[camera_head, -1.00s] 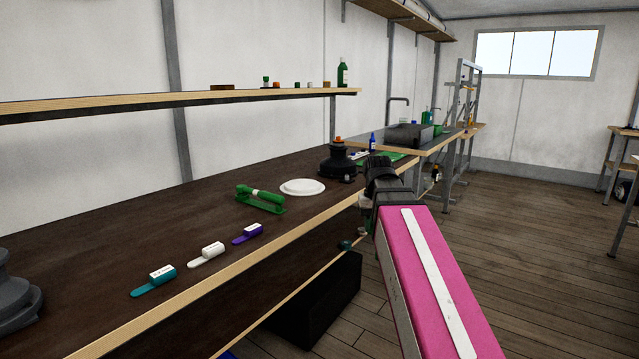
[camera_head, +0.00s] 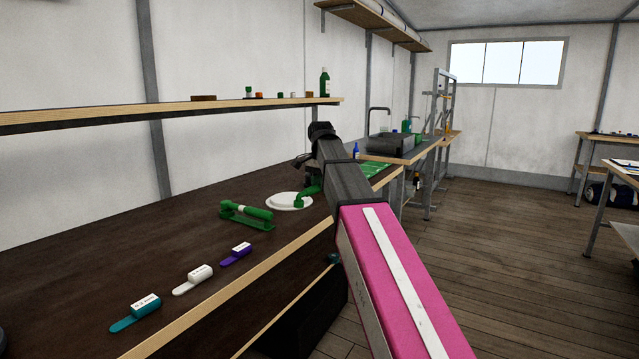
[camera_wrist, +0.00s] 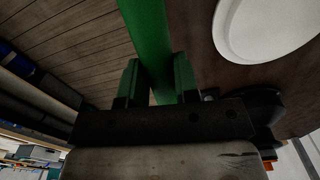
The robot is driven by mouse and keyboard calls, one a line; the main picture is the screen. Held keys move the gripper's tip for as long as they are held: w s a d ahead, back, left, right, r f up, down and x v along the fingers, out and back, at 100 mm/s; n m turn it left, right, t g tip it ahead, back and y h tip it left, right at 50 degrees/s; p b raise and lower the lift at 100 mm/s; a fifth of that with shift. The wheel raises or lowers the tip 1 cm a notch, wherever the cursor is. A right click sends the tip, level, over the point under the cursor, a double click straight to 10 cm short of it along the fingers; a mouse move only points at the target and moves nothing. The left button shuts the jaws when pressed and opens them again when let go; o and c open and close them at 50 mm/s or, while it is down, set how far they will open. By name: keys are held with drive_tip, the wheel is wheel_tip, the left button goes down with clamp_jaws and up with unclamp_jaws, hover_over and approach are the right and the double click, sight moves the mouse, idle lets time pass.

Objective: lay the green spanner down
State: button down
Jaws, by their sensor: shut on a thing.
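My gripper (camera_wrist: 157,68) is shut on the green spanner (camera_wrist: 146,35). In the wrist view the spanner runs up between the two green fingers and out of the top of the picture. In the head view a green end (camera_head: 301,198), which looks like part of the held spanner, shows in front of the white round plate (camera_head: 281,202). My wrist and arm hide most of the gripper there. In the wrist view the plate (camera_wrist: 222,35) lies to the right of the spanner. I cannot tell whether the spanner touches the bench (camera_head: 185,228).
Teal (camera_head: 135,313), white (camera_head: 192,280) and purple (camera_head: 235,255) tagged pieces lie along the front edge. A shelf (camera_head: 170,110) overhangs the back. Bare bench lies behind them.

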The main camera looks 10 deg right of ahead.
idle(0.4)
drive_tip(key=shift+f, duration=2.55)
drive_tip(key=shift+f, duration=0.35)
drive_tip(key=shift+c, duration=2.3)
unclamp_jaws()
drive_tip(key=shift+r, duration=1.5)
drive_tip(key=shift+r, duration=2.95)
